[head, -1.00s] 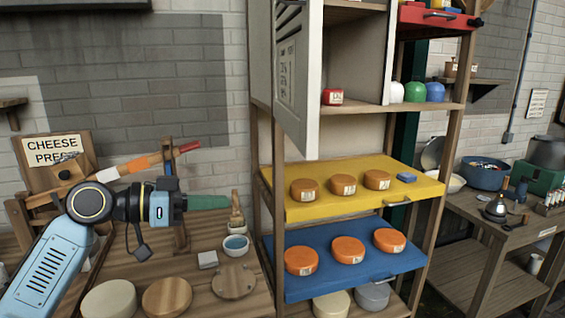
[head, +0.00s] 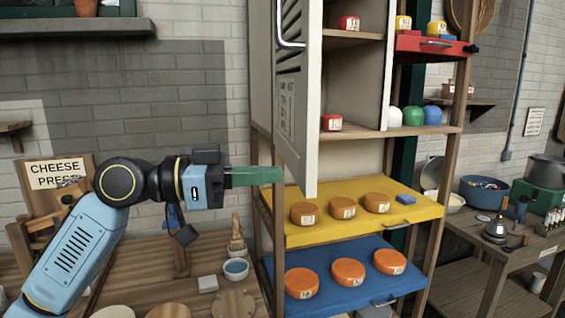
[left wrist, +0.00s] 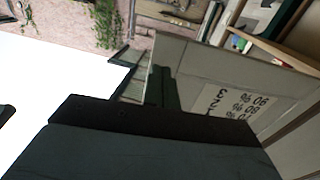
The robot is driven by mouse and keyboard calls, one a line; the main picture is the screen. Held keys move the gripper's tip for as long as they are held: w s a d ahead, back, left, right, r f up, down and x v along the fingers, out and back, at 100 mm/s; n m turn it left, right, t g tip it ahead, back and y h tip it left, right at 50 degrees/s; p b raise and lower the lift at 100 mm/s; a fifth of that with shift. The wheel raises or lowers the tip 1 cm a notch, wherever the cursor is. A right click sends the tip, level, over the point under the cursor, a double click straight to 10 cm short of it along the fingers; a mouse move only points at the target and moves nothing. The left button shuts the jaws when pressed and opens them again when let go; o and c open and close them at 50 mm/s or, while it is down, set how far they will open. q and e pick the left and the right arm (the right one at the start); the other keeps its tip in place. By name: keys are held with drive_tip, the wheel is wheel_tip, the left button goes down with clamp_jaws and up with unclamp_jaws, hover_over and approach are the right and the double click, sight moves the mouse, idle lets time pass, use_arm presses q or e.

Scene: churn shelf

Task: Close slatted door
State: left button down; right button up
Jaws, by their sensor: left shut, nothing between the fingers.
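The slatted door (head: 297,115) is pale grey-white and stands swung open at the left side of the shelf's upper cabinet, seen nearly edge-on in the head view. It has dark slats near the top, a metal handle (head: 289,32) and printed lettering. The door (left wrist: 190,70) also shows in the left wrist view with its lettering upside down. My left gripper (head: 281,174) is shut and empty, its green fingers pointing right, by the lower part of the door on its left side. I cannot tell whether the fingertips touch it. My right gripper is not in view.
The cabinet holds red cheeses (head: 332,122). Below the door are a yellow tray (head: 300,232) and a blue tray (head: 335,302) with orange cheeses. A red tray (head: 425,46) stands at the upper right. A cheese press sign (head: 57,172) stands left behind my arm.

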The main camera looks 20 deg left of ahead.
sight(303, 172)
use_arm(q)
drive_tip(key=x, duration=0.2)
drive_tip(key=shift+w+d+p, duration=0.2)
drive_tip(key=shift+d+p, duration=0.1)
drive_tip(key=shift+d, duration=0.1)
drive_tip(key=shift+w, duration=0.1)
